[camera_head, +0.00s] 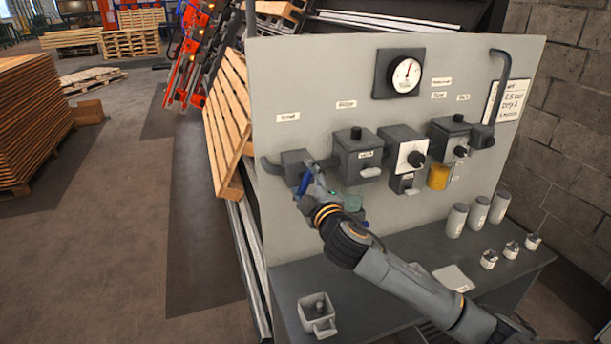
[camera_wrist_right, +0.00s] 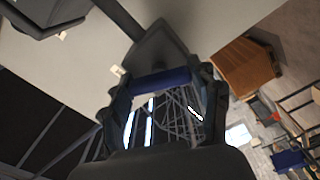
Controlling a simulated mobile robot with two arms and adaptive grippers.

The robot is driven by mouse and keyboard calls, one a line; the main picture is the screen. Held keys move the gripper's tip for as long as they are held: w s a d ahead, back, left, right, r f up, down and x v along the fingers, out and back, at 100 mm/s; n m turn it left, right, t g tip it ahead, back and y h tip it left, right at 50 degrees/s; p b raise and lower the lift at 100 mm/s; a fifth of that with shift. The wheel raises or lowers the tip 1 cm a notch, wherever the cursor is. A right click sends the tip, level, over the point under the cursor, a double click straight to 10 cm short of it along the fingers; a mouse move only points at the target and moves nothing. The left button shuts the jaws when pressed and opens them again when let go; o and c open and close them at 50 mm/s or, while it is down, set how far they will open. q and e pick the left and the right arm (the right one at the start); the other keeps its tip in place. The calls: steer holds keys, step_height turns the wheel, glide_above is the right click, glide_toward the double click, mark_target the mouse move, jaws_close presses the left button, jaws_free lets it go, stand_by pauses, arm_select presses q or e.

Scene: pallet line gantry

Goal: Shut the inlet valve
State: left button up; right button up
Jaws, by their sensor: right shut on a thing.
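The inlet valve (camera_head: 294,163) is a grey block on a pipe at the left end of the upright panel, under a label. Its blue handle (camera_head: 305,183) hangs down, slightly tilted, from the front of the block. My right gripper (camera_head: 312,190) is at the handle, shut on it. In the right wrist view the blue handle (camera_wrist_right: 162,81) lies across between the two fingers, with the grey valve body (camera_wrist_right: 160,48) just beyond. The fingertips are partly hidden by my arm in the head view. My left gripper is in neither view.
Right of the valve, the panel (camera_head: 300,80) carries a filter box (camera_head: 357,155), a regulator (camera_head: 409,150), a gauge (camera_head: 398,73) and a box with a yellow bowl (camera_head: 438,177). A shelf below holds grey canisters (camera_head: 478,211) and a square cup (camera_head: 317,315). A pallet (camera_head: 228,120) leans at left.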

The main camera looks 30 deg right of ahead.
steer(key=n+p, duration=0.2)
steer(key=n, duration=0.3)
steer(key=shift+f, duration=0.1)
stand_by(0.7)
steer(key=o, duration=1.2)
steer(key=shift+c, duration=0.2)
steer(key=v, duration=1.2)
